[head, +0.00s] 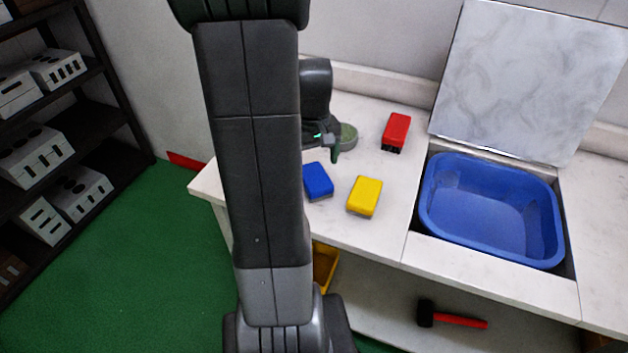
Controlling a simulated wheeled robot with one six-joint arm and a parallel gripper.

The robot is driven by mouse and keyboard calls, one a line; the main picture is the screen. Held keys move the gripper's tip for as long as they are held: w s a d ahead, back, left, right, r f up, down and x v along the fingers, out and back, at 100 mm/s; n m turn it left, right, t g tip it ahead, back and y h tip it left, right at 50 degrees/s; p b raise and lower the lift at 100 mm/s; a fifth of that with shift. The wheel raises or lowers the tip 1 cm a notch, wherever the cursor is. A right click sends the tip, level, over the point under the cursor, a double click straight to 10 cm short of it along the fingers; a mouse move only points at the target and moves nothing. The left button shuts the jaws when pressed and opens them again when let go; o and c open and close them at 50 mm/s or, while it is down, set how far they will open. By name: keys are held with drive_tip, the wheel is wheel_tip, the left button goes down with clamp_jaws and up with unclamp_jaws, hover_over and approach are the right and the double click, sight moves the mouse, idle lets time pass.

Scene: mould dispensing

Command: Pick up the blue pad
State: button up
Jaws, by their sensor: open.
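The blue pad (318,180) lies on the white counter, just right of my arm's large upright link, which may hide a little of its left side. My gripper (334,150) is behind and slightly above the pad in the picture, apart from it. Its jaws are open and seem empty, though part of the gripper is hidden behind my arm. A yellow pad (364,196) lies to the right of the blue pad, with a small gap between them.
A red brush (396,131) and a round greenish object (348,135) are farther back on the counter (385,235). A blue basin (490,215) sits in an opening at right under a raised lid (530,75). A red-handled hammer (455,319) lies on the shelf below.

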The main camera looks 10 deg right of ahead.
sight(315, 175)
drive_tip(key=shift+w+d+f, duration=0.1)
drive_tip(key=shift+d+f, duration=0.05)
drive_tip(key=shift+f, duration=2.8)
drive_tip(key=shift+c, duration=0.3)
drive_tip(key=c, duration=1.1)
drive_tip(key=shift+c, duration=0.2)
drive_tip(key=shift+r, duration=0.1)
